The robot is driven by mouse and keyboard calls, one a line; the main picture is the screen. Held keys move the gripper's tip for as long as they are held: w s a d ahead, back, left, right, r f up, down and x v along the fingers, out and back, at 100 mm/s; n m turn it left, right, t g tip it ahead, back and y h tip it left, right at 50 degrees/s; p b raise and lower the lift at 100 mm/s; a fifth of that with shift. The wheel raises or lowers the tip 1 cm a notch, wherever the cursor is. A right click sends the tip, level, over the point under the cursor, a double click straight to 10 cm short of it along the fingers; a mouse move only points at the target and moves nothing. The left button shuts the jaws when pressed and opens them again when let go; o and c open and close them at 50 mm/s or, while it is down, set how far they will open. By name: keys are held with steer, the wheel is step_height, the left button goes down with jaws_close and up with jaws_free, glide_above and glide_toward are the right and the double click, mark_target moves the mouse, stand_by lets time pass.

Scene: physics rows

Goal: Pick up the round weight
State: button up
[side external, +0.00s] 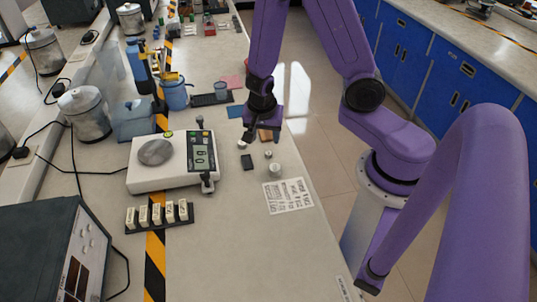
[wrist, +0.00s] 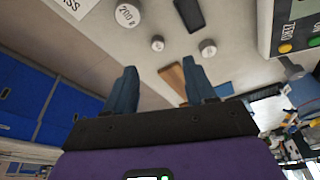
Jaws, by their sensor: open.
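Three pale round weights stand on the bench. The largest, a white weight (side external: 275,170) near the paper sheet, is marked 200 in the wrist view (wrist: 127,15). A small weight (side external: 268,154) stands just behind it and shows in the wrist view (wrist: 157,43). Another round weight (side external: 241,143) is close to my gripper and also shows in the wrist view (wrist: 208,48). My gripper (side external: 262,135) points down above the bench, behind the largest weight. In the wrist view my gripper (wrist: 160,68) is open, with nothing held between its fingers.
A dark block (side external: 246,162) and a brown block (wrist: 173,77) lie near the weights. A printed sheet (side external: 288,196) lies in front. A balance (side external: 140,178) stands left, with a rack of labelled pieces (side external: 185,220) before it. The bench edge is close on the right.

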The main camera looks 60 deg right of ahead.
mark_target(269, 153)
steer(key=shift+x, duration=2)
steer(key=shift+d+x, duration=0.2)
steer(key=shift+x, duration=2.35)
steer(key=shift+s, duration=0.1)
jaws_close()
